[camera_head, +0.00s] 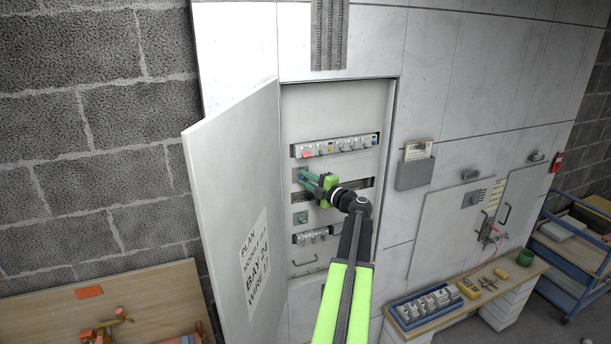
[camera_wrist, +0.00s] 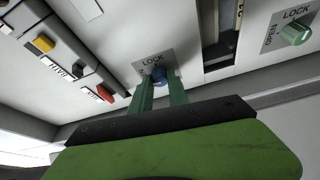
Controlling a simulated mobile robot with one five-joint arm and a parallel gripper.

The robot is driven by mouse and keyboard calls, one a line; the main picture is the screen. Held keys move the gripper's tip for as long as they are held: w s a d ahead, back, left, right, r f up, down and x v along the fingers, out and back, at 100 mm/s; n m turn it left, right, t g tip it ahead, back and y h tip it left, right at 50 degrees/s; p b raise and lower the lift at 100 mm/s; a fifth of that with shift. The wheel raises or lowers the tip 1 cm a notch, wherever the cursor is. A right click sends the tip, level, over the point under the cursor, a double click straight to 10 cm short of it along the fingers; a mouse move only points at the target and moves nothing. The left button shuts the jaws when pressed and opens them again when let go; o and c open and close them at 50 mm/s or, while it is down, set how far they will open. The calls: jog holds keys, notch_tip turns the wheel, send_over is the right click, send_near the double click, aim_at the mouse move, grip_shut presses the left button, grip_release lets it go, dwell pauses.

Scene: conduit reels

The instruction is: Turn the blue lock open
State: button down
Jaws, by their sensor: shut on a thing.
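The blue lock (camera_wrist: 159,75) is a small round knob on a grey plate marked LOCK, seen in the wrist view. My gripper (camera_wrist: 160,88) has its two green fingers on either side of the knob and is shut on it. The plate's lower lettering is partly hidden. In the head view my gripper (camera_head: 303,177) reaches into the open cabinet (camera_head: 340,97) at the upper lock, and it hides the blue knob there. A green lock (camera_wrist: 296,34) with its own LOCK plate is nearby; it shows below my gripper in the head view (camera_head: 301,218).
The cabinet door (camera_head: 235,190) stands open at the left. A breaker row (camera_head: 335,146) with a red switch (camera_wrist: 105,93) and a yellow one (camera_wrist: 44,43) is close to the blue lock. A bench (camera_head: 460,303) with a blue tray stands at the right.

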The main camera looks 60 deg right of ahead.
jog(key=shift+r+n+p, duration=0.15)
jog(key=shift+n+p, duration=0.25)
jog(key=shift+n, duration=0.2)
jog(key=shift+g, duration=0.3)
jog(key=c, duration=1.3)
grip_release()
jog(key=v, duration=1.7)
jog(key=shift+s, duration=0.2)
